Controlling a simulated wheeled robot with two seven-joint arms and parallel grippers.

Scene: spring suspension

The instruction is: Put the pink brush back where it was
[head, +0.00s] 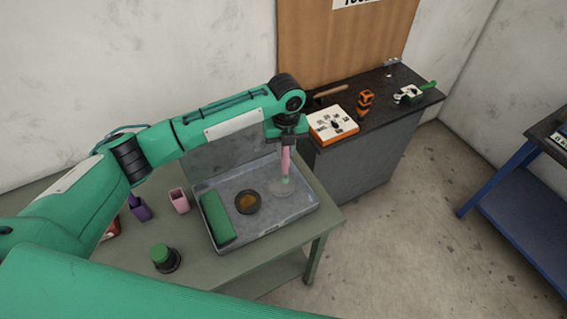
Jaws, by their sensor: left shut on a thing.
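My left gripper (287,142) is shut on the pink brush (286,162) and holds it upright, pointing down, over the right side of the grey metal tray (268,231). The brush's lower end is at a pale round patch or part (283,189) in the tray; I cannot tell whether they touch. A pink cup (180,203) stands on the table left of the tray. A purple cup (143,213) stands further left, partly hidden by my left arm. My right gripper is out of view.
The tray also holds a green block (217,218) and a dark bowl with brown contents (247,202). A green-topped dark jar (164,258) stands at the front of the green table (205,268). A dark bench (385,105) with tools is behind, right.

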